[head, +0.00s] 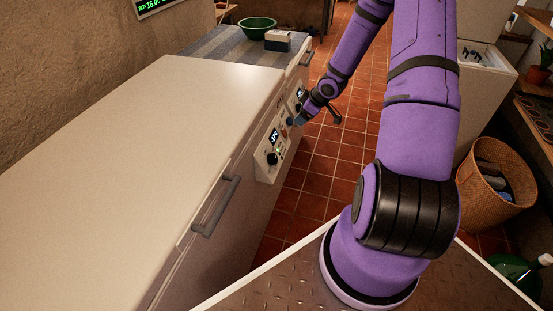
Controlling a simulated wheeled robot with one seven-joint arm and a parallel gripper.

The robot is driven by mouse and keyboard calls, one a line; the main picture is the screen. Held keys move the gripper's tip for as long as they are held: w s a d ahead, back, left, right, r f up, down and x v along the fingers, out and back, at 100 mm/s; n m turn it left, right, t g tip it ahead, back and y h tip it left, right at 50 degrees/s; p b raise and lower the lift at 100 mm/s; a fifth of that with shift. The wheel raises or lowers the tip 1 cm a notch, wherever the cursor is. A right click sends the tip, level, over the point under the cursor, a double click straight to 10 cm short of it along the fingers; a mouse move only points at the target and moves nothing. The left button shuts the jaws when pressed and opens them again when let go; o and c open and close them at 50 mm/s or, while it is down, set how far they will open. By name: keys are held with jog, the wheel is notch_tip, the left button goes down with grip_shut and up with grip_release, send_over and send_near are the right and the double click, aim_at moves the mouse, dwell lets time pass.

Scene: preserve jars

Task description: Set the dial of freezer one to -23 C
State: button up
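A long cream chest freezer (150,150) fills the left in the head view, lid shut, with a grey handle (215,207) on its front. A control panel (268,156) on its front has a small lit display (274,136) and a dark round dial (272,158). A second panel with a lit display (299,93) sits farther along. The readings are too small to read surely, and I cannot tell which freezer is number one. My gripper (300,120) is low beside the farther panel, close to a dark knob (290,121). Contact and finger opening cannot be made out.
A striped cloth (225,45) with a green bowl (257,27) and a small box (278,40) lies beyond the cream lid. Open tiled floor (318,165) runs along the freezer front.

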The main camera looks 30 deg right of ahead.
notch_tip(320, 180, down, 10)
jog(key=s+t+y, duration=0.2)
jog(key=y, duration=0.1)
jog(key=t+y, duration=0.3)
send_near(275, 158)
jog(key=x, duration=0.9)
jog(key=shift+a, duration=0.1)
jog(key=c, duration=0.9)
